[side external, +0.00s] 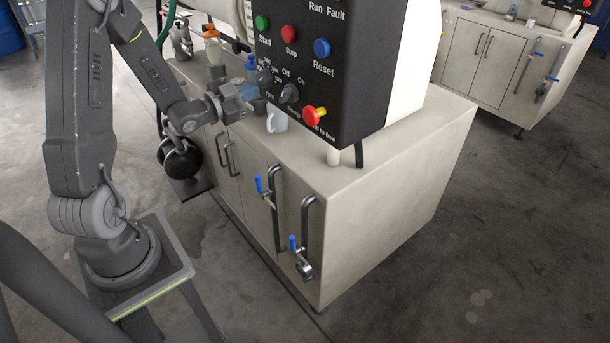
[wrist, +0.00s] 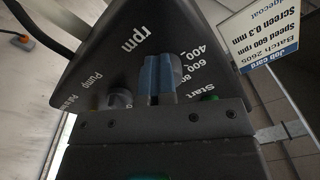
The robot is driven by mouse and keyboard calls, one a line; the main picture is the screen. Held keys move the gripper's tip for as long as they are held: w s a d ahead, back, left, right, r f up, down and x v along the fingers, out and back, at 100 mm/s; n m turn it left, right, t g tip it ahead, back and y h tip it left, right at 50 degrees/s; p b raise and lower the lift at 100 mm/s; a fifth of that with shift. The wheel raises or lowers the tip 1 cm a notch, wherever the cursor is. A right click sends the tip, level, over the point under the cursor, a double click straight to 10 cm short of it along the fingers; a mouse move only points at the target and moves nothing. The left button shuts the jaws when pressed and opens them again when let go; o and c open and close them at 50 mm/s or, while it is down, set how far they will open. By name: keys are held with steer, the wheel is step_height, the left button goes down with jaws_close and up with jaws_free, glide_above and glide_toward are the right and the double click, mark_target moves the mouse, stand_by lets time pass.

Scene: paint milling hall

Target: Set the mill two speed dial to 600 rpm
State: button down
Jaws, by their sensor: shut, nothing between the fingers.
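The control panel (side external: 330,75) carries a dark speed dial (side external: 264,79) at its left edge, with rpm markings beside it. In the wrist view the printed numbers 400, 600 and 800 and the word rpm surround the dial (wrist: 176,63). The dial is mostly hidden behind my fingers, and its pointer cannot be read. My gripper (side external: 247,93) is shut and empty in front of the panel's lower left. Its blue-padded fingertips (wrist: 158,76) appear in front of the dial; I cannot tell whether they touch it.
The pump knob (wrist: 120,98) is left of my fingers in the wrist view. A job card (wrist: 272,38) reads speed 600 rpm. A red emergency button (side external: 314,114) and off/on knob (side external: 289,93) sit close by.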

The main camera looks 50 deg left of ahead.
steer(key=shift+s+d+f+g, duration=0.15)
steer(key=shift+d+f, duration=0.1)
steer(key=shift+f, duration=0.15)
steer(key=shift+s+d+f+g, duration=0.1)
steer(key=shift+d+f+g, duration=0.1)
steer(key=shift+f, duration=0.15)
steer(key=shift+s+r, duration=0.15)
steer(key=shift+s, duration=2.1)
steer(key=shift+a+r, duration=0.1)
steer(key=shift+a, duration=0.05)
